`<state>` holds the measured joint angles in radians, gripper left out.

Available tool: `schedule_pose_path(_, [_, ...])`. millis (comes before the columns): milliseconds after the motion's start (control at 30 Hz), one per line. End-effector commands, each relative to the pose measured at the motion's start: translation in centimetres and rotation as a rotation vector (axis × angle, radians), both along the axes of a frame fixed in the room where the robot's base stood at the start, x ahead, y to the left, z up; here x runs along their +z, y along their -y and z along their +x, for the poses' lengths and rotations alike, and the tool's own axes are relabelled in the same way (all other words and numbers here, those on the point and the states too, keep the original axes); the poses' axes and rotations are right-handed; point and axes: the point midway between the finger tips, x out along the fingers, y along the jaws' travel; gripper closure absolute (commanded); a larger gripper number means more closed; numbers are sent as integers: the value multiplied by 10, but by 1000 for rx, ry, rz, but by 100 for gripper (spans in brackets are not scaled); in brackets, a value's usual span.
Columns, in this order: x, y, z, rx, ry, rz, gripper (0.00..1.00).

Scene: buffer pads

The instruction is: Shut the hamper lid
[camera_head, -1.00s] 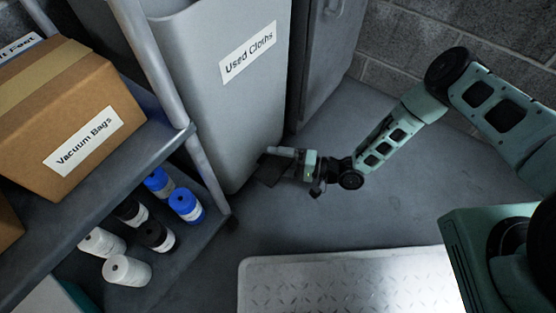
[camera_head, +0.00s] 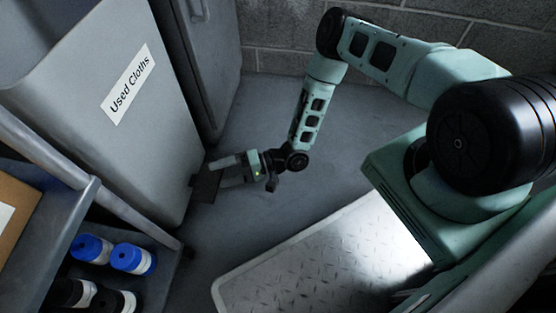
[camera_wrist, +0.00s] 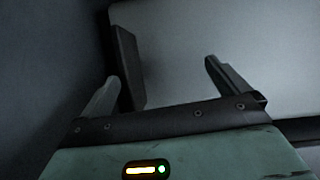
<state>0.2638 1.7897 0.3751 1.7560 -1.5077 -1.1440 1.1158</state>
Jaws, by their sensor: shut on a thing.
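The hamper is a tall grey bin (camera_head: 150,135) with a "Used Cloths" label, at the left in the head view. Its upper rim is cut by the frame edge, and I cannot make out the lid. A dark flat pedal-like piece (camera_head: 205,188) juts from its foot. My gripper (camera_head: 226,171) is low at that foot, at the piece. In the wrist view the fingers of my gripper (camera_wrist: 165,78) stand apart, with the dark piece (camera_wrist: 127,65) against the left finger. The pale hamper wall (camera_wrist: 220,40) fills the background. The exact grip contact is unclear.
A grey cabinet (camera_head: 205,60) is behind the hamper. A metal tread plate (camera_head: 310,255) lies at the front. Floor (camera_head: 270,110) is clear before the brick wall.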

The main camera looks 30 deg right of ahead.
Motion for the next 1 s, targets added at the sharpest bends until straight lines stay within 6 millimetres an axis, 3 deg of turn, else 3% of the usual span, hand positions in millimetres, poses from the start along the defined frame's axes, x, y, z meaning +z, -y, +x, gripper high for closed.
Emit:
schedule_pose_path(33, [11, 3, 4, -6, 15, 23, 18])
schedule_pose_path(100, [11, 7, 2, -7, 15, 22, 18])
schedule_pose_path(133, [11, 9, 2, -8, 15, 23, 28])
schedule_pose_path(200, [10, 14, 0, -7, 13, 21, 67])
schedule_pose_path(1000, [4, 66, -16, -5, 6, 12, 67])
